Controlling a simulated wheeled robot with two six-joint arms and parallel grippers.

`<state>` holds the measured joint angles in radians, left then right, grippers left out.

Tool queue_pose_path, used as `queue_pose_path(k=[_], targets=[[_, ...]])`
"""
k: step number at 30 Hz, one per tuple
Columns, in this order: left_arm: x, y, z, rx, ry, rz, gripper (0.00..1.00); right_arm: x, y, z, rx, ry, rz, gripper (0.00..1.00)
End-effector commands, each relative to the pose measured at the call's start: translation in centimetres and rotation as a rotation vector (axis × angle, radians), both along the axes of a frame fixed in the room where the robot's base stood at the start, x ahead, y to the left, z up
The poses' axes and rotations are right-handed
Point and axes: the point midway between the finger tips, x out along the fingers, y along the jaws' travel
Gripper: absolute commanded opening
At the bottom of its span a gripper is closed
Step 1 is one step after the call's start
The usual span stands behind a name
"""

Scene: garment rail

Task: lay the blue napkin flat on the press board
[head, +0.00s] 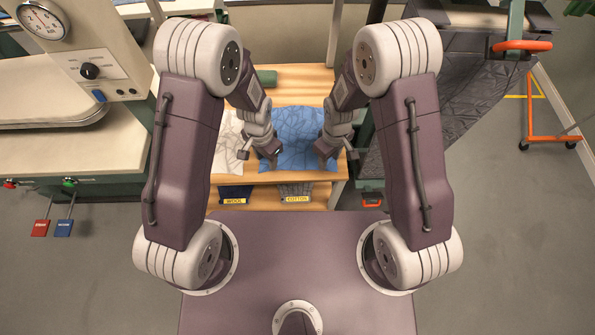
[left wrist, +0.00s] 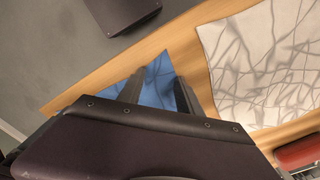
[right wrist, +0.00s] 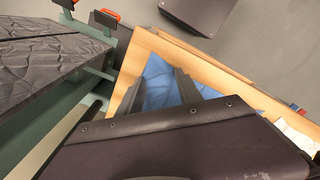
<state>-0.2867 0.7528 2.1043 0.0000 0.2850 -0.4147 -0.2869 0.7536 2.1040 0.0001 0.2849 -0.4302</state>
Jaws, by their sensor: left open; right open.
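The blue napkin (head: 293,128) lies spread and somewhat creased on the wooden table (head: 301,82). My left gripper (head: 270,158) is open at the napkin's near left corner. In the left wrist view, a piece of the blue napkin (left wrist: 158,88) shows between its fingers. My right gripper (head: 327,157) is open at the near right corner, and blue cloth (right wrist: 163,85) shows between its fingers. I cannot tell whether either gripper touches the cloth. A dark quilted board (head: 440,95) stands to the right of the table; it also shows in the right wrist view (right wrist: 45,65).
A white creased cloth (head: 229,128) lies left of the napkin. A green roll (head: 266,77) lies behind it. Labelled cloths (head: 295,192) sit on the lower shelf. A machine with a gauge (head: 41,19) and pale bed (head: 45,90) stands left. An orange handle (head: 520,45) is at right.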

Motion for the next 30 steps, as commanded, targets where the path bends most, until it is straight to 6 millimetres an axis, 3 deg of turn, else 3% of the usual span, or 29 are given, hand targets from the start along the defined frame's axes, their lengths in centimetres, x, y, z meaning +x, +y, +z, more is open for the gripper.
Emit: queue_pose_path(k=[11,20,30], targets=[[0.02,-0.01,-0.76,-0.001,-0.001,0.0,0.42,0.03,0.0,-0.76,0.001,-0.001,0.0,0.42],[0.01,0.0,-0.44,0.0,0.0,0.0,0.01,0.01,0.0,-0.43,0.0,0.0,0.0,0.01],[0.0,0.01,-0.44,0.0,0.0,0.0,0.0,-0.01,-0.02,-0.44,0.0,0.0,0.0,0.0]])
